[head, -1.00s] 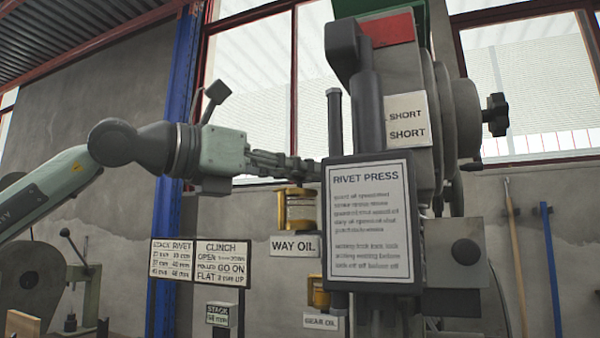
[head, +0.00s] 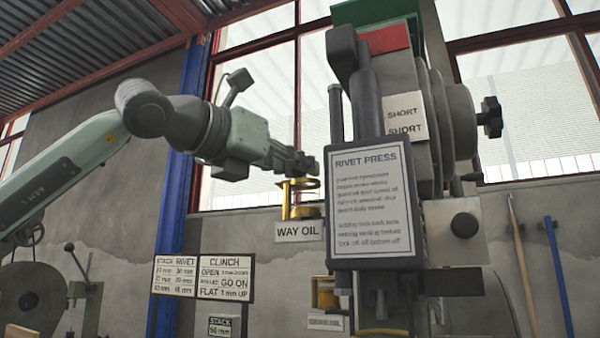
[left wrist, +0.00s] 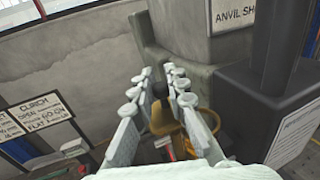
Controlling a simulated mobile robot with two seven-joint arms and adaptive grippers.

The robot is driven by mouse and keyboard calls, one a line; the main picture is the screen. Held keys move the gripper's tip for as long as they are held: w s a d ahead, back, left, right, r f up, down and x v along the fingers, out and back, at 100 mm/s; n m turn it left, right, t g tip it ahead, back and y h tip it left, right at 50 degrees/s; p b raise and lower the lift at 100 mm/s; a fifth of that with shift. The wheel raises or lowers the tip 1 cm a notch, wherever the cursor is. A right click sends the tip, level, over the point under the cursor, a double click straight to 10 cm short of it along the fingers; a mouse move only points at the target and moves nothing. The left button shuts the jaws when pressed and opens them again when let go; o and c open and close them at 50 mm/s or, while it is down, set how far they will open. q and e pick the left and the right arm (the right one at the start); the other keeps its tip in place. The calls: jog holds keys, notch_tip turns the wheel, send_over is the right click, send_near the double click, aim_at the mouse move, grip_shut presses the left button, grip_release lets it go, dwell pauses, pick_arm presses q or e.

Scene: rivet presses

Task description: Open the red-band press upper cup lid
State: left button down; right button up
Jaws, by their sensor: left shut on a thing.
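The press (head: 385,110) has a red band (head: 385,40) near its top. Its upper cup (head: 303,212), with a yellow frame, sits at the press's left side above the WAY OIL sign (head: 298,232). My left gripper (head: 308,166) comes in from the left, angled down, its tips just above this cup. In the left wrist view my left gripper (left wrist: 158,84) has its fingers on either side of a dark knob (left wrist: 160,91) on a brownish lid (left wrist: 162,120). A yellow ring (left wrist: 208,125) shows beside the right finger. The fingers hide part of the lid; I cannot tell whether it is raised.
A lower yellow cup (head: 325,292) with its own sign hangs below. The RIVET PRESS board (head: 370,205) stands close right of the cups. CLINCH and STACK signs (head: 203,277) are at lower left. A blue post (head: 180,200) stands behind my arm.

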pick_arm(q)
jog(key=c, duration=1.5)
grip_release()
jog(key=v, duration=1.2)
